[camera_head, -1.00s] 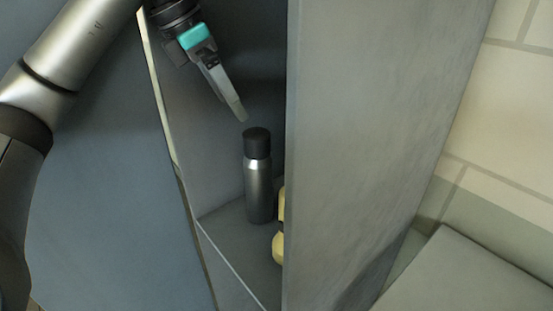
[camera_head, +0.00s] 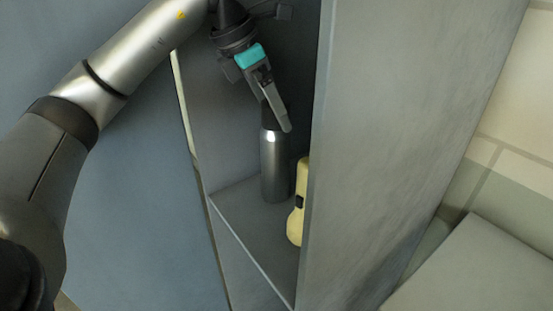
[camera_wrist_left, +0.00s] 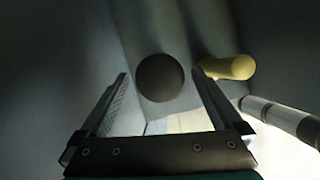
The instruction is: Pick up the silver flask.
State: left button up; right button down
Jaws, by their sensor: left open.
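The silver flask (camera_head: 275,168) stands upright on the shelf inside a grey cabinet in the head view. Its dark cap is partly hidden by my left gripper (camera_head: 283,128), which reaches down at the flask's top. In the left wrist view the round dark cap (camera_wrist_left: 160,77) shows between and slightly beyond the two fingertips of my left gripper (camera_wrist_left: 160,76). The fingers are open, with a gap on each side of the cap. My right gripper is not in view.
A pale yellow object (camera_head: 299,205) stands on the shelf just right of the flask; it also shows in the left wrist view (camera_wrist_left: 228,67). The cabinet's side panel (camera_head: 400,150) rises close on the right. The shelf's front (camera_head: 245,225) is bare.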

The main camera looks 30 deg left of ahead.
aim_at(275, 144)
pick_arm(q)
jog(key=b+x, duration=0.3)
jog(key=x, duration=0.2)
jog(key=shift+b, duration=0.3)
jog(key=shift+r, duration=0.1)
grip_shut()
dwell(0.5)
